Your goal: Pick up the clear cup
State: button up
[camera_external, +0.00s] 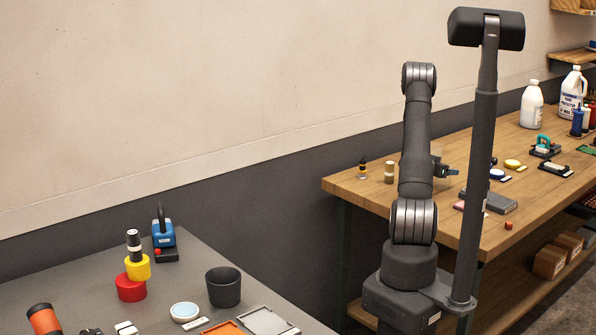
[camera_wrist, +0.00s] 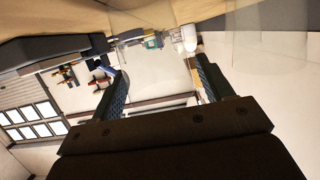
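A clear, see-through shape that looks like the cup (camera_external: 437,151) shows faintly on the wooden bench, just right of my arm and partly hidden behind it. My gripper (camera_external: 447,172) is low over the bench beside it, mostly hidden by my arm. In the wrist view, my gripper (camera_wrist: 158,82) has its two blue-padded fingers wide apart, with no solid object seen between them. A pale transparent shape (camera_wrist: 268,48), possibly the cup, is at the upper right of that view, outside the right finger. Contact cannot be told.
On the wooden bench (camera_external: 345,186), a small brown jar (camera_external: 389,172) and a dark bottle (camera_external: 362,168) stand left of my arm. A grey box (camera_external: 490,201) lies to the right. White jugs (camera_external: 531,104) stand farther back. A grey table (camera_external: 70,280) holds other items.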

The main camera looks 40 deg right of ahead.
jog(key=c, duration=0.7)
jog(key=shift+r, duration=0.1)
jog(key=shift+r, duration=0.2)
notch_tip(320, 180, up, 3)
jog(key=shift+r, duration=0.2)
jog(key=s+r, duration=0.2)
jog(key=s, duration=0.2)
jog(key=s+r, duration=0.2)
jog(key=s, duration=0.1)
jog(key=s+r, duration=0.3)
jog(key=s, duration=0.1)
jog(key=shift+s, duration=0.3)
